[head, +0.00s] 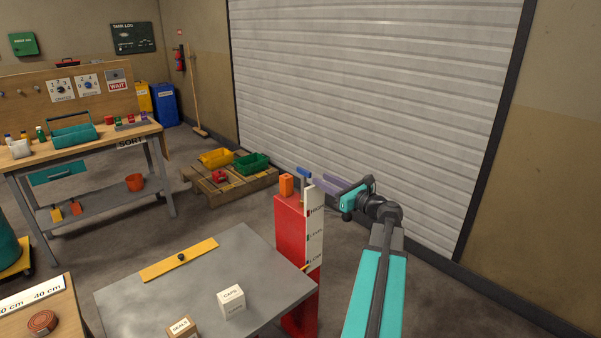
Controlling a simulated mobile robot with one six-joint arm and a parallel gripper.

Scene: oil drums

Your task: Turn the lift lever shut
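A red post (293,255) stands at the right end of the grey table, with a white strip (315,225) marked in levels on its side. A small blue-topped lever (304,173) stands up at the top of the post, beside an orange block (286,186). I cannot tell if this is the lift lever or how far it is turned. My gripper (342,198) is right of the post top, apart from the blue lever in the picture. Its fingers are small and partly hidden, so their opening is unclear.
The grey table (130,300) holds a yellow bar (180,259) with a dark knob and a white box (231,301). A pallet (235,190) with yellow and green bins stands behind. A workbench (85,150) is at left. A roller shutter (370,100) closes the back.

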